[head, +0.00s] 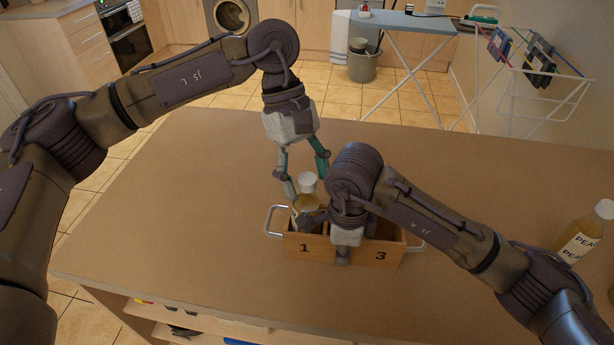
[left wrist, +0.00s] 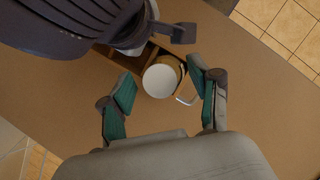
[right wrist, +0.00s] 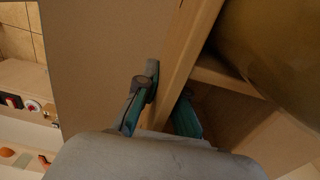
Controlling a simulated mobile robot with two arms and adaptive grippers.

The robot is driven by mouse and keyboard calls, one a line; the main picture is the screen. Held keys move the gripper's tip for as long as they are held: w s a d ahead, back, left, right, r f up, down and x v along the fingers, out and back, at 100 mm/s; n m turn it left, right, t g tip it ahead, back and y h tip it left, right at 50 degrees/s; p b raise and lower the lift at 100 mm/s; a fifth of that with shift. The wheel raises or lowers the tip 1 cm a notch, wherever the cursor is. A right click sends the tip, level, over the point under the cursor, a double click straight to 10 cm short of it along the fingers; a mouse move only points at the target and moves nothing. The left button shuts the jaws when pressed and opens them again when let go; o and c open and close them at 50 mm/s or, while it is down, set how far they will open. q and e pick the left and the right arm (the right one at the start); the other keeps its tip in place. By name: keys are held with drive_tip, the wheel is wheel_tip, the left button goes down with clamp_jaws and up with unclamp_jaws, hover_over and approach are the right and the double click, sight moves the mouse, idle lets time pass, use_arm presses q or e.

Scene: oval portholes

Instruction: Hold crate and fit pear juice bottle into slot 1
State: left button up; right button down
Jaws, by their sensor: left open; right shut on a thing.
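The wooden crate (head: 299,247) stands on the table, with 1 and 3 visible on its front. A bottle with a white cap (head: 307,182) and yellowish body stands at slot 1, its lower part behind the crate's front wall. Its label is not readable, and I cannot tell whether it is fully seated. My left gripper (head: 305,178) is open, with fingers on either side of the cap. The left wrist view shows the cap (left wrist: 161,79) between the fingers, with gaps. My right gripper (right wrist: 168,100) is shut on the crate's wall (right wrist: 181,60); my arm hides the middle slot.
Another bottle (head: 581,238) with a partly readable "PEA" label stands at the table's right. The crate has metal handles (head: 270,222) at both ends. The table's (head: 180,200) left side is clear. A drying rack and ironing board stand beyond it.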

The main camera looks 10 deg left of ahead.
use_arm(q)
drive_tip(key=v, duration=1.1)
drive_tip(key=shift+r, duration=0.3)
use_arm(e)
drive_tip(key=c, duration=1.2)
unclamp_jaws()
